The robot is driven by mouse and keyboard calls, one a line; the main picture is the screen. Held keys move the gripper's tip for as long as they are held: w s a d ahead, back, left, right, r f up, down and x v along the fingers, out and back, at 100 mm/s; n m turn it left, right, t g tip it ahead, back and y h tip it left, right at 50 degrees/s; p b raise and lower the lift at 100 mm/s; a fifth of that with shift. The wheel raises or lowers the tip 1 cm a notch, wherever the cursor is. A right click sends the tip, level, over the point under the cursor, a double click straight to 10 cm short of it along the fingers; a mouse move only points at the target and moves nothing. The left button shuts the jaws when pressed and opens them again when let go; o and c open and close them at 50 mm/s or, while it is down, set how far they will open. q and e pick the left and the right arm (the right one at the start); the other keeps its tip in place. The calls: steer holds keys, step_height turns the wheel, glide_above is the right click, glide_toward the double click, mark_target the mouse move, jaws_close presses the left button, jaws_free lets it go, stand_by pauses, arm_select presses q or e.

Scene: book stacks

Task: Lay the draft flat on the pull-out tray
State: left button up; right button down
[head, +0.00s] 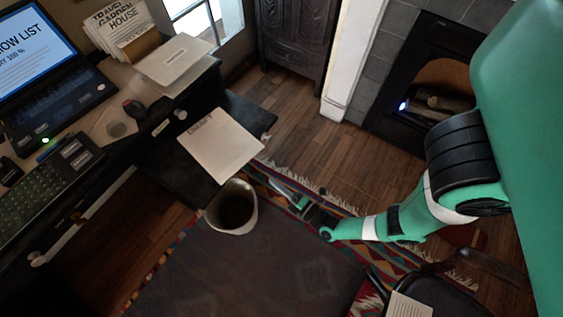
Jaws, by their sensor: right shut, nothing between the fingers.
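A pale sheet with a dark heading, seemingly the draft (220,148), lies on the dark pull-out tray (250,113) beside the desk. It looks flat, and its right corner reaches the tray's front edge. I cannot tell whether it hangs over. My right gripper (283,190) is shut and empty, just below and right of the sheet in the picture and apart from it. Its small fingers show against the patterned rug. My left gripper is out of view.
A mug or bin (232,208) stands close below the tray. The desk holds a laptop (50,70), a keyboard (50,185), a paper stack (176,62) and a card holder (125,30). Another printed sheet (408,305) lies on a dark seat at bottom right.

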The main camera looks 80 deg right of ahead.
steer(key=v, duration=0.3)
steer(key=shift+p, duration=0.3)
stand_by(0.4)
